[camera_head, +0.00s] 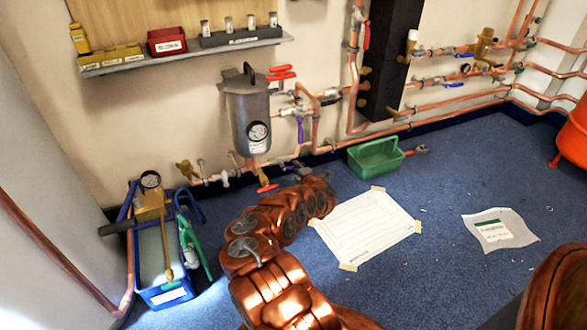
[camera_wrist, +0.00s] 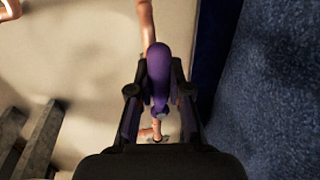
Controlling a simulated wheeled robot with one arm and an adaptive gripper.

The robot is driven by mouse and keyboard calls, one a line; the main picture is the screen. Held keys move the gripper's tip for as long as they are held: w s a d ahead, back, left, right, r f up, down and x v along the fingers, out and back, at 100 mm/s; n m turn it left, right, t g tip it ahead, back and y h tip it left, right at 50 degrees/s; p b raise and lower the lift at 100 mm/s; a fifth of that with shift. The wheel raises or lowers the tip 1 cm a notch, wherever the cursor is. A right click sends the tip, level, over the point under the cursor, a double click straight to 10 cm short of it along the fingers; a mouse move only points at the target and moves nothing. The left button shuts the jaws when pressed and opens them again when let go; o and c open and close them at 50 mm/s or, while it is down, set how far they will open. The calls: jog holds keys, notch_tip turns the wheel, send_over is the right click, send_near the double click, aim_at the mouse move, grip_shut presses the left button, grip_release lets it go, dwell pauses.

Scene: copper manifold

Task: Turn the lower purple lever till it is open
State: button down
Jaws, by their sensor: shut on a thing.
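The lower purple lever (camera_wrist: 158,72) stands between the two fingers of my gripper (camera_wrist: 159,88) in the wrist view. The fingers are shut on it, one on each side. A copper pipe (camera_wrist: 147,22) shows beyond the lever, and the lever looks roughly in line with it there; its exact angle is hard to tell. In the head view my gripper (camera_head: 300,171) is at the low pipe near the floor, and the lower lever is mostly hidden there. Another purple lever (camera_head: 300,130) hangs higher, below the red-handled valve.
A grey canister with a gauge (camera_head: 247,112) hangs above left of my gripper. A red handle (camera_head: 268,188) sits low just left. A green tray (camera_head: 376,157) is on the floor to the right. A blue crate (camera_head: 165,292) stands left. The wall is close.

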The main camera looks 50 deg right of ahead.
jog(key=shift+s+d, duration=0.1)
jog(key=shift+s, duration=0.05)
jog(key=c, duration=1.1)
grip_release()
jog(key=shift+v, duration=5.9)
